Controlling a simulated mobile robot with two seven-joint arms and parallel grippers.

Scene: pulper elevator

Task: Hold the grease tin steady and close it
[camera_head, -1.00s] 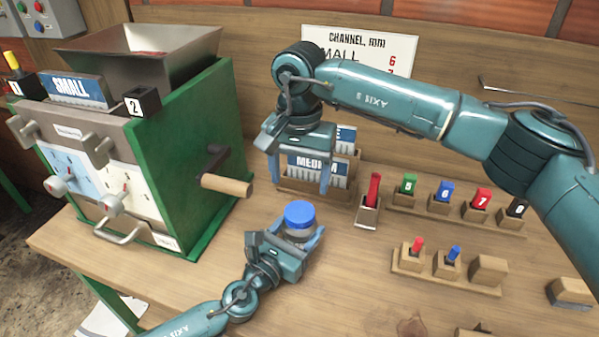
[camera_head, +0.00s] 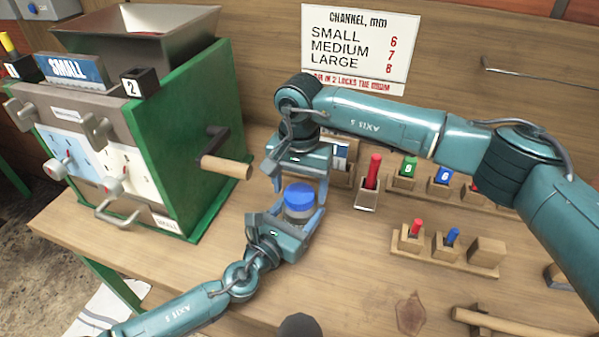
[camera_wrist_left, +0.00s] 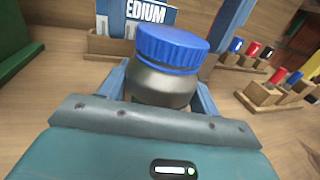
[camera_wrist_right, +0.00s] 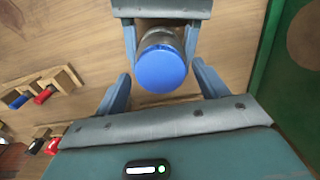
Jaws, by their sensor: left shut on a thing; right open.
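The grease tin (camera_head: 297,213) is a small grey round tin with a ribbed blue lid (camera_head: 299,196) on top. It stands upright, and in the left wrist view the tin body (camera_wrist_left: 160,85) is between the fingers. My left gripper (camera_head: 301,222) is shut on the tin body from the near side. My right gripper (camera_head: 300,190) is open just above the lid, fingers pointing down. In the right wrist view the blue lid (camera_wrist_right: 161,68) lies ahead of the open fingers (camera_wrist_right: 160,85). Whether the lid is screwed tight cannot be told.
A green machine (camera_head: 205,150) with a wooden-handled crank (camera_head: 226,167) stands to the left. Behind are a card holder (camera_head: 342,175) and a red-handled tool in a block (camera_head: 370,185). Wooden racks (camera_head: 440,255) of coloured pegs are to the right. Bench in front is mostly clear.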

